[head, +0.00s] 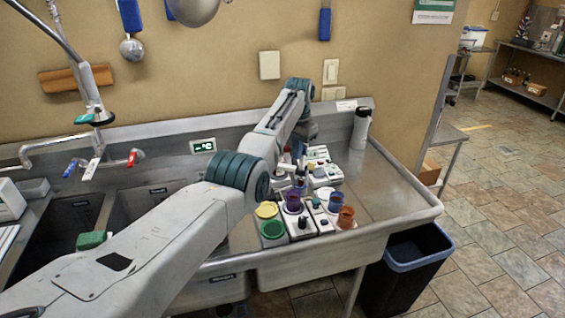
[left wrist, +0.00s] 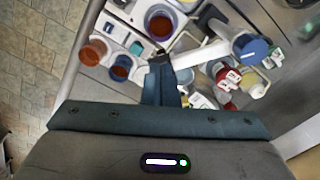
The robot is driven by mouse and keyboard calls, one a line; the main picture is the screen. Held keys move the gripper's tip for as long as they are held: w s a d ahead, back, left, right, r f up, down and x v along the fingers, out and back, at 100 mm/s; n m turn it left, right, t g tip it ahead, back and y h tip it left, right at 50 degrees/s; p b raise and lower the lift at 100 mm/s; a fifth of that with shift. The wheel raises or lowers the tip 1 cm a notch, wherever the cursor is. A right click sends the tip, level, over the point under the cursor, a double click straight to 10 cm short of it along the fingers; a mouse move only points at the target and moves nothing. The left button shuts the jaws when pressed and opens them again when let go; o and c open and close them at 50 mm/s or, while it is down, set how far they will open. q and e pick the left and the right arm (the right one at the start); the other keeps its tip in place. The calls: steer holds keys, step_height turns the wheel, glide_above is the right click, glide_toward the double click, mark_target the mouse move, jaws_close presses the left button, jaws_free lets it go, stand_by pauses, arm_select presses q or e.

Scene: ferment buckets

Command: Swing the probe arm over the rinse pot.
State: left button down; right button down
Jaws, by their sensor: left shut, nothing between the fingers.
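My left gripper shows in the left wrist view (left wrist: 162,62), its fingers shut and empty beside the near end of a white bar (left wrist: 205,53), which looks like the probe arm. I cannot tell whether they touch. A round blue cap (left wrist: 250,47) sits at the bar's other end. A white-rimmed pot with purple inside (left wrist: 160,21) stands beyond the fingertips; it shows in the head view as a purple cup (head: 293,202). I cannot tell which vessel is the rinse pot. In the head view my left arm hides much of the gripper. My right gripper is not in view.
Around the bench devices stand a green cup (head: 272,231), a blue cup (head: 336,201) and an orange-brown cup (head: 346,216). A white canister (head: 360,128) stands at the back. The steel counter is clear at right. A dark bin (head: 410,265) stands on the floor.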

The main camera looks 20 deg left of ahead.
arm_select(q)
steer(key=shift+r, duration=0.1)
steer(key=shift+r+p, duration=2.15)
steer(key=shift+r, duration=0.75)
